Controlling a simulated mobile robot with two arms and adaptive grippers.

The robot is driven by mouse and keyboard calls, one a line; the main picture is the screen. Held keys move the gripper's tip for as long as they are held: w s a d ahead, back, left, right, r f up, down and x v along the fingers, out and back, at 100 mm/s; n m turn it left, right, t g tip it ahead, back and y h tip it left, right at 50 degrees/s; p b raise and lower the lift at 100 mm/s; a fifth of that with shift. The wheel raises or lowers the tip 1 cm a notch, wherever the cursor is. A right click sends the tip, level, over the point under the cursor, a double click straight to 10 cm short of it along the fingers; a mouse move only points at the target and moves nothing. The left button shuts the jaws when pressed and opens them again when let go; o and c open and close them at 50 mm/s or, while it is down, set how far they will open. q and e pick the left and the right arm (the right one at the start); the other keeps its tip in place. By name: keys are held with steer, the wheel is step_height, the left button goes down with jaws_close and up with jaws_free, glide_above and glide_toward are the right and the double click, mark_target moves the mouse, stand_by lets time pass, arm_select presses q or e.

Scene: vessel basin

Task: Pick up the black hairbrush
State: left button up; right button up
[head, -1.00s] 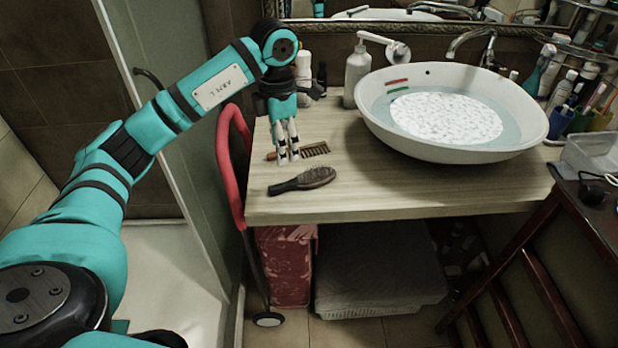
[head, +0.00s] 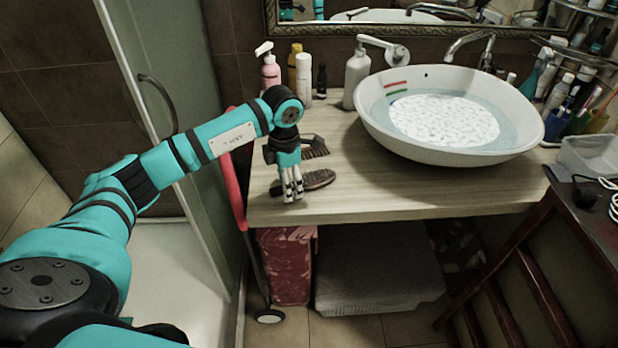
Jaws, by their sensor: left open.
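A dark, near-black hairbrush (head: 318,179) with an oval head lies flat near the front left of the wooden counter in the head view. My left gripper (head: 292,197) points down over this hairbrush, its fingers open and nothing seen between them. The fingers and wrist hide the middle and part of the handle of the brush. I cannot tell whether the fingertips touch the brush or the counter. My right gripper is not in view.
Behind it lies a second brush (head: 316,147) with dark bristles, partly hidden by my gripper. The white basin (head: 450,152) with water fills the counter's middle. Bottles (head: 304,76) stand at the back left. A red handle (head: 235,190) stands by the counter's left edge.

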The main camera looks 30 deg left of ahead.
arm_select(q)
jaws_close()
steer(key=shift+r, duration=0.2)
stand_by(0.3)
steer(key=shift+r+b, duration=0.3)
steer(key=shift+r, duration=0.35)
steer(key=shift+s+d+r+b, duration=0.1)
steer(key=shift+d+r+b, duration=0.1)
steer(key=shift+r, duration=0.3)
steer(key=shift+s+d+r+b, duration=0.1)
steer(key=shift+r+b, duration=0.1)
steer(key=shift+r, duration=0.25)
steer(key=s+d+r+b, duration=0.1)
steer(key=s+d+b, duration=0.1)
steer(key=s+d, duration=0.8)
steer(key=shift+s+r+b, duration=0.25)
steer(key=shift+s+b, duration=0.05)
steer(key=shift+s, duration=0.45)
